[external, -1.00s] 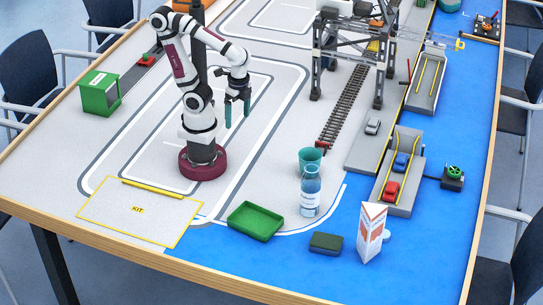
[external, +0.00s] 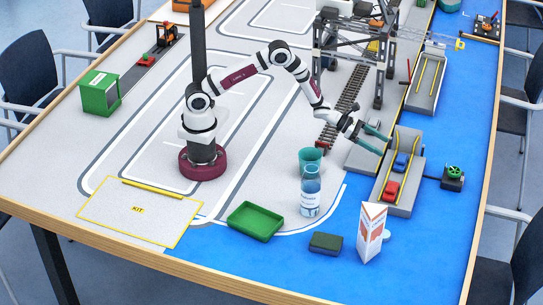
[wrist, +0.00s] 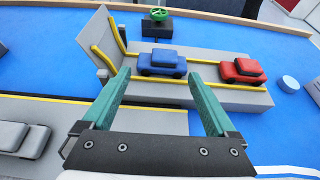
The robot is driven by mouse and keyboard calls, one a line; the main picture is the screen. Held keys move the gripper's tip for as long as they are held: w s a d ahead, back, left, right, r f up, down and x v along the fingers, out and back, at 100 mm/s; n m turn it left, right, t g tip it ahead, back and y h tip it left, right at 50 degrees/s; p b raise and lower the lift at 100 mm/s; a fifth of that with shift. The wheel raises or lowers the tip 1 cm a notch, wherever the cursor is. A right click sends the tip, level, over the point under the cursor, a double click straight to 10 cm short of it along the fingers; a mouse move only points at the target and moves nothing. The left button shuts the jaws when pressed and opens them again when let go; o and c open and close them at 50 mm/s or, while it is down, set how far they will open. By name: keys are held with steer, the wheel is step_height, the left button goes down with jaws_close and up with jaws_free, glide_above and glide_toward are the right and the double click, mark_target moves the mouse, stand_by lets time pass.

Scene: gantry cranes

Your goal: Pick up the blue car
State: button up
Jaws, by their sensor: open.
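The blue car (external: 401,161) sits on a grey ramp platform (external: 406,204) with yellow rails, on the blue area at the right of the table. The gripper also shows in the wrist view (wrist: 160,95), fingers wide apart. Nothing hides the car in the wrist view.
A red car (external: 390,190) stands on the same platform, close to the blue car. A green valve wheel (external: 454,172) is beyond the platform. A teal cup (external: 310,160), a bottle (external: 311,192) and a carton (external: 371,232) stand nearby. The gantry crane (external: 350,50) rises behind.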

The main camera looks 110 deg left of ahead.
mark_target(401, 158)
steer(key=x, duration=0.7)
steer(key=shift+w+d+r, duration=0.2)
steer(key=shift+d, duration=0.2)
jaws_close()
